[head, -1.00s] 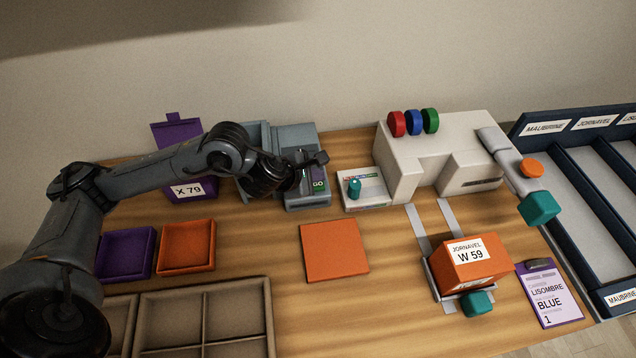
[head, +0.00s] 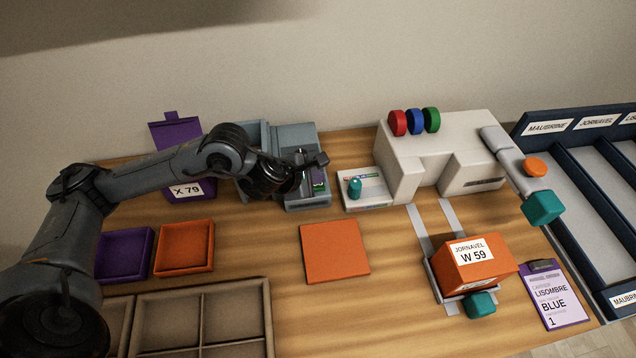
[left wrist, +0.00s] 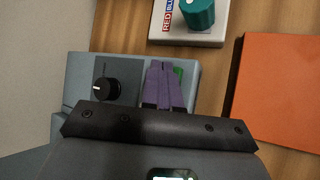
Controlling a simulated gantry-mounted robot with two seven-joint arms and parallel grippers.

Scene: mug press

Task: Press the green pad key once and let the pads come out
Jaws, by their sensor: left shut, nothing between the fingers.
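The green pad key (head: 322,187) is on the front of the grey-blue machine (head: 297,138) at the back of the table. In the left wrist view, a green corner of the key (left wrist: 178,72) shows beside my fingers. My left gripper (head: 317,184) points down at the key with its two purple fingers shut together and empty. They cover most of the key in the left wrist view (left wrist: 163,72). I cannot tell whether the tips touch it. A black dial (left wrist: 106,90) is on the same machine. No pads are clearly in view. My right gripper is not in view.
A white block with a teal knob (head: 355,188) stands right of the machine, before the white press (head: 440,150). An orange mat (head: 335,251) lies in front. Orange (head: 186,268) and purple (head: 125,277) trays lie left. An orange box marked W 59 (head: 490,262) sits right.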

